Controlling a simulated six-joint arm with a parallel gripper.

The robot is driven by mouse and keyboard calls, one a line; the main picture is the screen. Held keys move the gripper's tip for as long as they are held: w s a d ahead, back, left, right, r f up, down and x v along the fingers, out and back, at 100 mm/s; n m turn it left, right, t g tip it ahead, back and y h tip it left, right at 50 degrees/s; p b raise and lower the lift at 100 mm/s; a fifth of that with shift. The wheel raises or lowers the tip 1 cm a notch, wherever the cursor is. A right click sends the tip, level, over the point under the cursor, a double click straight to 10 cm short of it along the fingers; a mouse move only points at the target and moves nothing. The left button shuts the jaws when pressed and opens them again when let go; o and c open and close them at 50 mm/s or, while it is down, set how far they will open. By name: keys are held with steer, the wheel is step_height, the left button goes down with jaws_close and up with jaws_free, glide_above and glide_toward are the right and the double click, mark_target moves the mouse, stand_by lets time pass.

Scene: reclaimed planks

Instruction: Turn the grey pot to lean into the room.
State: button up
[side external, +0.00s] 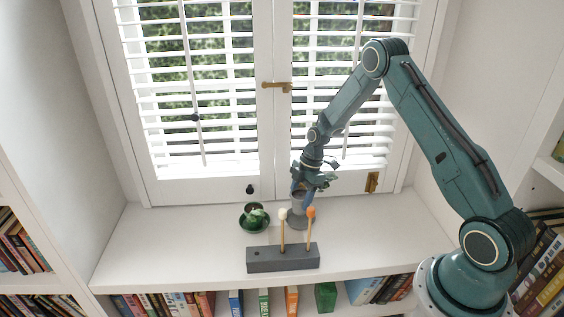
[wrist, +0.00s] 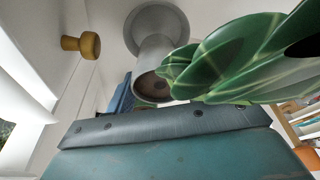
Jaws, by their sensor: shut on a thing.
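The grey pot (side external: 302,216) stands on the white windowsill, right of centre in the side view, partly behind the gripper and a stick. In the wrist view the grey pot (wrist: 153,60) shows its open mouth with brown soil, above a wide round grey saucer (wrist: 170,19). Broad green leaves with pale veins (wrist: 245,55) spread from it to the right there. My gripper (side external: 299,190) reaches down to the pot's top and is shut on it. In the wrist view a blue finger (wrist: 121,98) shows beside the pot; the exact contact is hidden.
A grey block (side external: 283,259) holding two sticks, one white-tipped and one orange-tipped (side external: 311,212), stands close in front of the pot. Shuttered windows (side external: 205,90) are behind; the sill's left is clear.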

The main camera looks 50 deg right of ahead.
mark_target(301, 205)
steer(key=shift+f, duration=0.4)
steer(key=shift+f, duration=0.15)
steer(key=shift+f, duration=1.35)
steer(key=o, duration=1.4)
steer(key=shift+s, duration=0.1)
steer(key=shift+c, duration=0.2)
steer(key=shift+r, duration=0.1)
